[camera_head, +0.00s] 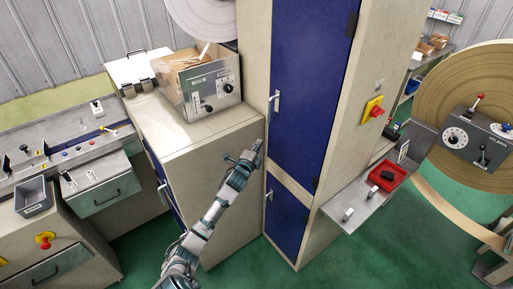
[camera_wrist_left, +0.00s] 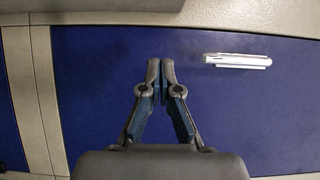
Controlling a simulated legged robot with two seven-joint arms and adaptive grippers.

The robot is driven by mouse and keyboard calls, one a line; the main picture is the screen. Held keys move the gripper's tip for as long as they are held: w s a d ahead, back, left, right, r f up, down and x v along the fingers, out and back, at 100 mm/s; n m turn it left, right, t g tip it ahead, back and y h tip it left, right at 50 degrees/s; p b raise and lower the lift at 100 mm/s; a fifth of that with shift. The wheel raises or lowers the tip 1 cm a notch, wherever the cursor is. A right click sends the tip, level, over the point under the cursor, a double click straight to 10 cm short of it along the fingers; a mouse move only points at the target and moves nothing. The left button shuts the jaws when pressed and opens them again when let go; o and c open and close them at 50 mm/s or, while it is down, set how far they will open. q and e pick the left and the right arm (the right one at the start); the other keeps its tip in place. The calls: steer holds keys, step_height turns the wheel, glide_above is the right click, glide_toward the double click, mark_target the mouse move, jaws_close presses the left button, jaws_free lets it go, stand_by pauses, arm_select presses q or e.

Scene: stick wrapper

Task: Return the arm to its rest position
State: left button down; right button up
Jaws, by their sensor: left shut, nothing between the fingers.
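My left arm comes up from the lower middle of the head view. Its gripper (camera_head: 257,146) is in front of the beige cabinet, close to the blue door (camera_head: 310,75) in the picture. In the left wrist view the gripper (camera_wrist_left: 160,62) is shut with its fingertips together and nothing between them. Behind it is a blue panel (camera_wrist_left: 240,110) with a white handle (camera_wrist_left: 237,60) to the right of the fingertips. The gap between fingertips and panel cannot be judged exactly. My right gripper is not in view.
A beige cabinet (camera_head: 205,150) carries a clear-fronted box with a control panel (camera_head: 212,90). A grey bench (camera_head: 65,155) with a drawer stands at left. A shelf (camera_head: 365,205) with a red tray (camera_head: 388,176) juts out at right, near a large roll (camera_head: 450,90). Green floor (camera_head: 400,255) is clear at lower right.

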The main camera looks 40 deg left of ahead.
arm_select(q)
steer(key=s+d+f+n+g+h, duration=0.1)
steer(key=s+d+f+n+g, duration=0.15)
steer(key=f, duration=1.05)
steer(key=s+d+f+n+g+h, duration=0.1)
steer(key=s+f+g, duration=0.15)
steer(key=f, duration=0.95)
steer(key=s+d+f+n+g+h, duration=0.1)
steer(key=s+d+f, duration=0.2)
steer(key=s+f, duration=0.35)
steer(key=s+d+f+n+g, duration=0.1)
steer(key=s+d+f+g, duration=0.15)
steer(key=f, duration=0.65)
steer(key=s+d+f+n+h, duration=0.1)
steer(key=s+d+f, duration=0.1)
steer(key=s+f, duration=0.45)
steer(key=s+d+f+n+g, duration=0.1)
steer(key=s+d+f, duration=0.5)
steer(key=s, duration=0.6)
steer(key=s+d+f+n+g+h, duration=0.1)
steer(key=s+d+f+g, duration=0.3)
steer(key=s, duration=0.8)
steer(key=s+d+f+n+g+h, duration=0.1)
steer(key=s+d+f+n+g, duration=0.1)
steer(key=s+d+f, duration=0.7)
steer(key=s+f+n, duration=0.1)
steer(key=s, duration=0.2)
steer(key=shift+s, duration=0.4)
steer(key=shift+d+g, duration=0.2)
steer(key=shift+g, duration=0.05)
